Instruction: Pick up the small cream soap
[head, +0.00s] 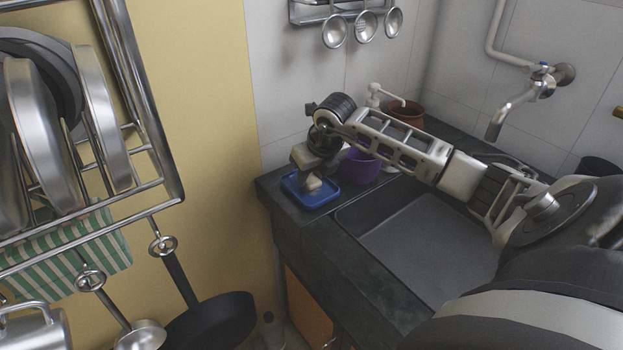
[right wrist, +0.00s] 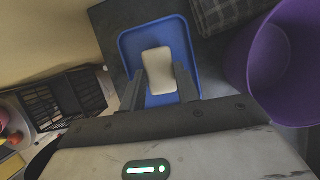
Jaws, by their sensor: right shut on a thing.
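The small cream soap (right wrist: 158,71) is between the fingers of my right gripper (right wrist: 160,84) in the right wrist view, over a blue tray (right wrist: 178,28). In the head view the soap (head: 312,183) shows as a pale spot under my right gripper (head: 311,176), and the blue tray (head: 293,191) lies on the dark counter at its left end. My right gripper is shut on the soap. I cannot tell whether the soap is touching the tray. My left gripper is not in view.
A brown pot (head: 407,113) is behind. The sink basin (head: 430,250) lies right of the tray. A rack with pans (head: 140,190) hangs at left.

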